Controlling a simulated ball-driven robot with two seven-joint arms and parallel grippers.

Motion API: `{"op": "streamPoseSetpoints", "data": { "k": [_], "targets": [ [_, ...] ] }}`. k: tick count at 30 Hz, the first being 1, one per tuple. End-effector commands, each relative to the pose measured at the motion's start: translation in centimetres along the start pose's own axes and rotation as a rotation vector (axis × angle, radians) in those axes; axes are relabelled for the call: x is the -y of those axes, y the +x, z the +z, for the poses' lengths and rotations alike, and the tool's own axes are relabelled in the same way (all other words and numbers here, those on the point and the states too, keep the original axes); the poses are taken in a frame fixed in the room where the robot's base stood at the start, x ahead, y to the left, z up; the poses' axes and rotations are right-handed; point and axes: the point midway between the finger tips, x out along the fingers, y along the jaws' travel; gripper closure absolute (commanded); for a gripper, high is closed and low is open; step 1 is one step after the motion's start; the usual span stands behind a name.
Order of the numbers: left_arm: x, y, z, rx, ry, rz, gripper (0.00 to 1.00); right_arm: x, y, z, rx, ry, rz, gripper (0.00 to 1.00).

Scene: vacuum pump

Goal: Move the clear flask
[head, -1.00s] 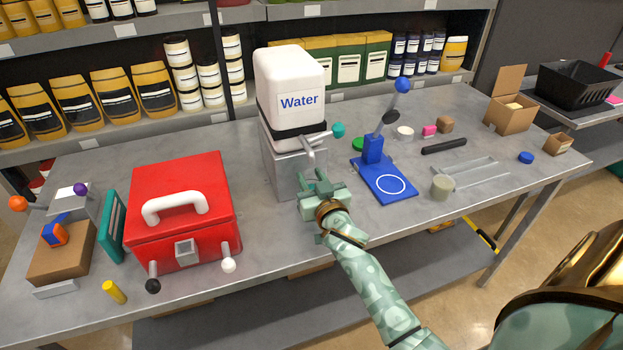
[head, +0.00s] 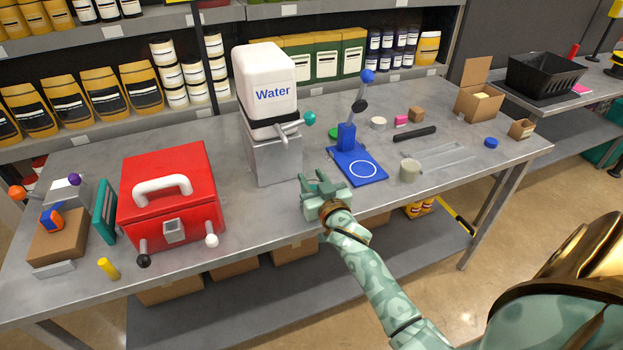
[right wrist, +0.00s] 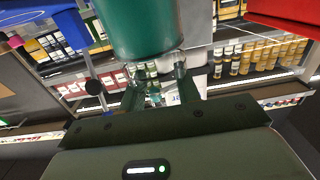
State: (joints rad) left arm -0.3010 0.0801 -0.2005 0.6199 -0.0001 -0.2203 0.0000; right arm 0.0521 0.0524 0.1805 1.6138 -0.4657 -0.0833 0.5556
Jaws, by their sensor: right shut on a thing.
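My right gripper (head: 319,180) is at the table's front edge, to the right of and nearer than the water dispenser (head: 264,92). In the right wrist view its fingers (right wrist: 157,88) are shut on a see-through piece, which I take as the clear flask (right wrist: 158,72). A large teal cylinder (right wrist: 145,28) shows close beside it; I cannot tell whether it is part of the flask. In the head view the flask is hidden or too small to make out. My left gripper is not in view.
A red case (head: 170,205) stands to the left. A blue stand (head: 352,160) and a pale cup (head: 410,170) stand to the right. Open cartons (head: 480,100) are at the far right. The table front between the red case and my right gripper is clear.

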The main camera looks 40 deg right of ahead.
Motion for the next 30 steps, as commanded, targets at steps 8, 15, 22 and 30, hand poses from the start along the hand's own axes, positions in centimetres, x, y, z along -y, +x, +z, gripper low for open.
{"op": "streamPoseSetpoints", "data": {
  "k": [8, 15, 22, 30],
  "targets": [
    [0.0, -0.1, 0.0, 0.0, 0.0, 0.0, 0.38, -0.1, 0.0, 0.0, -0.001, 0.0, -0.001, 0.93],
    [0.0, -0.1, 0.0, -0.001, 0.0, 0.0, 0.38, -0.1, 0.0, 0.0, -0.001, 0.001, -0.001, 0.42],
    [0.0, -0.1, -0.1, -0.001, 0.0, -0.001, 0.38, 0.0, 0.0, 0.0, -0.001, 0.001, -0.001, 0.42],
    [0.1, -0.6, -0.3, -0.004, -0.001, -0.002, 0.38, -0.1, -3.0, -0.1, 0.001, 0.001, 0.0, 0.42]
  ]
}}
